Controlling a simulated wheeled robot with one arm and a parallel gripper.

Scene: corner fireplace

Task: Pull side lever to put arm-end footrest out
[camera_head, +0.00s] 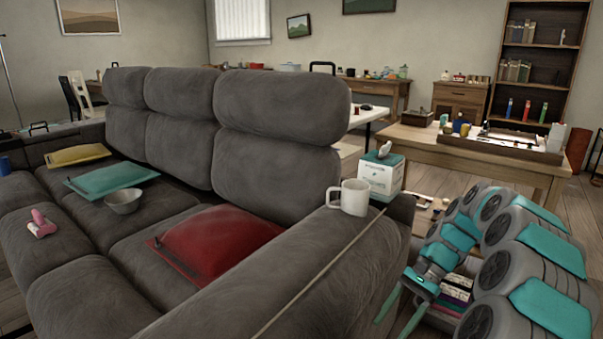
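A grey sofa (150,215) with several seats fills the left and middle of the view. Its near arm (330,265) runs from the middle right to the bottom edge. No side lever shows; the outer face of this arm is mostly turned away or hidden. The arm-end seat bears a red cushion (215,243), and no footrest shows there. My gripper (392,322) is low, just right of the sofa arm's outer side, pointing down. Its two teal fingers are apart with nothing visible between them. I cannot tell whether they touch the sofa.
A white mug (354,198) stands on the sofa arm, with a tissue box (381,174) behind it. A wooden table (470,149) with a tray stands behind my arm.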

